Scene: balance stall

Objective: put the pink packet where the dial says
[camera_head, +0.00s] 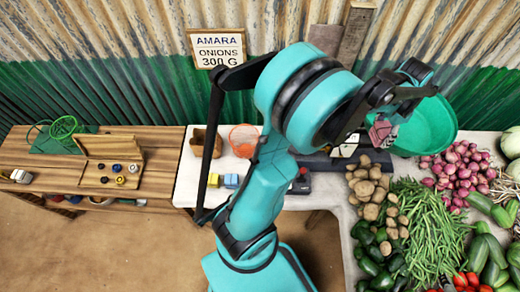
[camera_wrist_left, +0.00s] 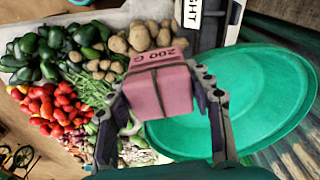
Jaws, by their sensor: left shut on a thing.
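The pink packet (camera_wrist_left: 160,88) is held between the fingers of my left gripper (camera_wrist_left: 160,112) in the left wrist view. Its top reads "200 G". In the head view the packet (camera_head: 380,133) shows small below my left gripper (camera_head: 383,122), by the left rim of the green basin (camera_head: 440,122). A dark tray or platform (camera_head: 322,161) lies left of the packet, partly behind my arm, with a white label (camera_head: 345,150). A label (camera_wrist_left: 192,14) in the wrist view ends in "GHT". I cannot make out a dial. My right gripper is out of view.
Potatoes (camera_head: 365,187), green beans (camera_head: 423,225) and onions (camera_head: 462,165) crowd the table's right side. A sign (camera_head: 218,49) reads "AMARA ONIONS 300 G".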

